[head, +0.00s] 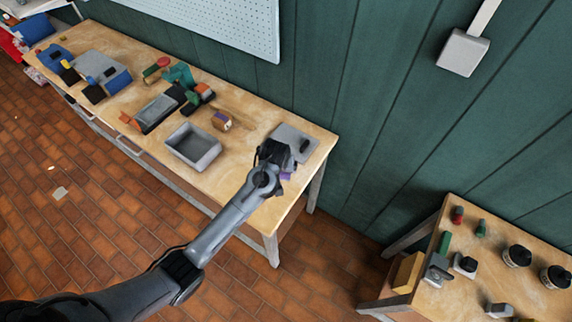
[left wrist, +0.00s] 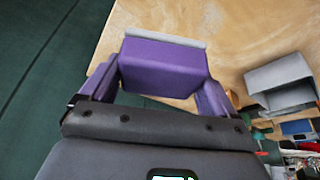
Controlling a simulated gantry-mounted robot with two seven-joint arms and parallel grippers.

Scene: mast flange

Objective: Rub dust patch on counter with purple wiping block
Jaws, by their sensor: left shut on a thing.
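My left gripper (head: 284,172) is over the right end of the wooden counter (head: 262,212). In the left wrist view the purple wiping block (left wrist: 160,66) sits between the two fingers of my left gripper (left wrist: 158,82), which is shut on it. The block has a pale grey strip along its far edge. In the head view only a bit of purple shows beside the gripper. I cannot tell whether the block touches the counter. I cannot make out a dust patch clearly; the wood is mottled. My right gripper is not in view.
A grey plate (head: 298,131) with a dark item lies just behind the gripper. An open grey bin (head: 193,150) stands to its left, also in the left wrist view (left wrist: 278,76). Farther left are several tools and boxes. A second table (head: 459,270) stands at lower right.

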